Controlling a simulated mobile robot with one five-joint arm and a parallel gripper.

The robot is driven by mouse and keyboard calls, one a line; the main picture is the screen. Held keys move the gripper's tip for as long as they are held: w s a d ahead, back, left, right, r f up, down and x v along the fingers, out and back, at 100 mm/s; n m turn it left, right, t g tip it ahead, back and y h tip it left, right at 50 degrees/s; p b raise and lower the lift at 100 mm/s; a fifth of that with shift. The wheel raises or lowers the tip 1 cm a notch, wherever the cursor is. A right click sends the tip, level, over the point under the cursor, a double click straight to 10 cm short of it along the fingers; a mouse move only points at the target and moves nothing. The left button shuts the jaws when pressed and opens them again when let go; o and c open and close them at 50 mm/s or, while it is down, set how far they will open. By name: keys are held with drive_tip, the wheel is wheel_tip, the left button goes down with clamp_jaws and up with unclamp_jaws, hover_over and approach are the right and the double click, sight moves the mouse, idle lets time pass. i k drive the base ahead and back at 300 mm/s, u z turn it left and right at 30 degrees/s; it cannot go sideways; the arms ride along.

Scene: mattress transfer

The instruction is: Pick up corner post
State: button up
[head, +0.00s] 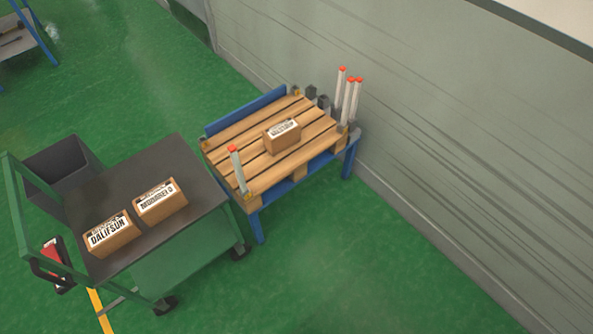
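Several white corner posts with orange-red tops are in the head view. One corner post (238,170) stands upright at the near-left corner of the wooden pallet (230,133). Three more stand close together at the pallet's right end, by the wall: one post (339,95) is a little apart, and a second post (347,104) and a third post (355,104) are side by side. Their lower ends are partly hidden among dark holders (323,102). Small yellow fittings mark the pallet's corners. My gripper is not in view.
The pallet rests on a blue stand (258,228) and carries a cardboard box (283,138). A green cart (190,228) with two labelled boxes, one box (112,237) and another box (160,203), stands close at left. A grey wall (450,140) runs behind. The green floor at lower right is clear.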

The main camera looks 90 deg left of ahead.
sight(232, 149)
drive_tip(key=u, duration=0.05)
drive_tip(key=i, duration=0.55)
drive_tip(key=z, duration=0.35)
drive_tip(key=k, duration=0.05)
drive_tip(key=u, duration=3)
drive_tip(key=k, duration=0.2)
drive_tip(key=u, duration=2.05)
drive_tip(key=i, duration=1.5)
drive_tip(key=u, duration=0.25)
